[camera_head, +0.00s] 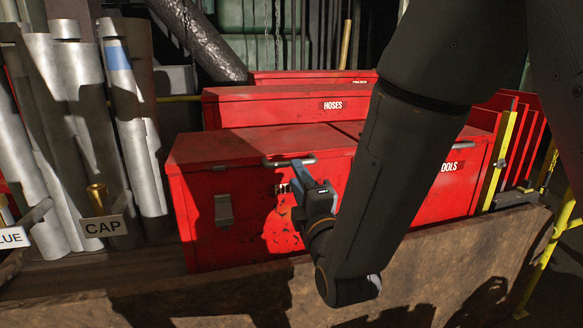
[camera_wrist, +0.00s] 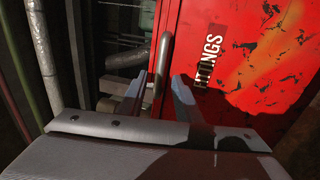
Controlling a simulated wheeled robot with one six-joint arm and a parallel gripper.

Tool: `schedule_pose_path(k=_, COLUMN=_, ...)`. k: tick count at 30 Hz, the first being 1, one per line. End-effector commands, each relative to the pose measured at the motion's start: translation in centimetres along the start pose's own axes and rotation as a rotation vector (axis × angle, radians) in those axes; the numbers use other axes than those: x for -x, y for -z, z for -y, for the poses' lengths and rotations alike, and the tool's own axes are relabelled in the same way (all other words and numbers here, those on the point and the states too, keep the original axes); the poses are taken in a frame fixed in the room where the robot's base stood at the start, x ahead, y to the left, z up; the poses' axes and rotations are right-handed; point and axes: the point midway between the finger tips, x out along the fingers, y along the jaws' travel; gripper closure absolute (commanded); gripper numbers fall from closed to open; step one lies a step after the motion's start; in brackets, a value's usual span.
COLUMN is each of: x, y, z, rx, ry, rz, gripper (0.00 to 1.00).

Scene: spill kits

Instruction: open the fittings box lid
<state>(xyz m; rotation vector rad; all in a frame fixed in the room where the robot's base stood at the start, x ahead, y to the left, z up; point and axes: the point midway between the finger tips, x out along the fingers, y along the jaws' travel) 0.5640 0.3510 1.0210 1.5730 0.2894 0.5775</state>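The red fittings box (camera_head: 230,185) stands front left among the red boxes in the head view, its lid (camera_head: 235,145) down. A grey bar handle (camera_head: 272,163) sits at the lid's front edge. In the wrist view the box's front face (camera_wrist: 265,70) carries a "FITTINGS" label (camera_wrist: 210,58), partly shadowed. My gripper (camera_head: 299,169) is at the handle. In the wrist view its two fingers (camera_wrist: 158,84) are apart, with the handle (camera_wrist: 163,60) appearing between them and a gap on each side. Whether either finger touches it cannot be told. My arm hides part of the box front.
A box labelled "TOOLS" (camera_head: 462,180) adjoins on the right, partly behind my arm. A "HOSES" box (camera_head: 260,108) stands behind. Grey cylinders (camera_head: 130,130) and a "CAP" sign (camera_head: 104,227) are at left. A brown ledge (camera_head: 220,295) runs along the front.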

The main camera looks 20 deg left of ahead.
Motion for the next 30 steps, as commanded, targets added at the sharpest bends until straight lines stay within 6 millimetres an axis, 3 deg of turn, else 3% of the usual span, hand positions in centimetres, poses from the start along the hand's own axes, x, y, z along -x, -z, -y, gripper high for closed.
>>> schedule_pose_path(k=6, x=-3.5, y=-0.1, z=-0.1, rx=-0.001, ry=0.000, rz=0.002, gripper=0.69)
schedule_pose_path(k=12, x=-5.7, y=-0.1, z=-0.1, rx=-0.002, ry=0.002, rz=0.001, gripper=0.69)
schedule_pose_path(k=23, x=-6.4, y=-0.1, z=0.0, rx=-0.002, ry=0.002, rz=0.001, gripper=0.69)
schedule_pose_path(k=29, x=-6.4, y=-0.1, z=0.0, rx=-0.003, ry=0.002, rz=0.001, gripper=0.99)
schedule_pose_path(k=30, x=-6.4, y=-0.1, z=0.0, rx=-0.003, ry=0.002, rz=0.001, gripper=1.00)
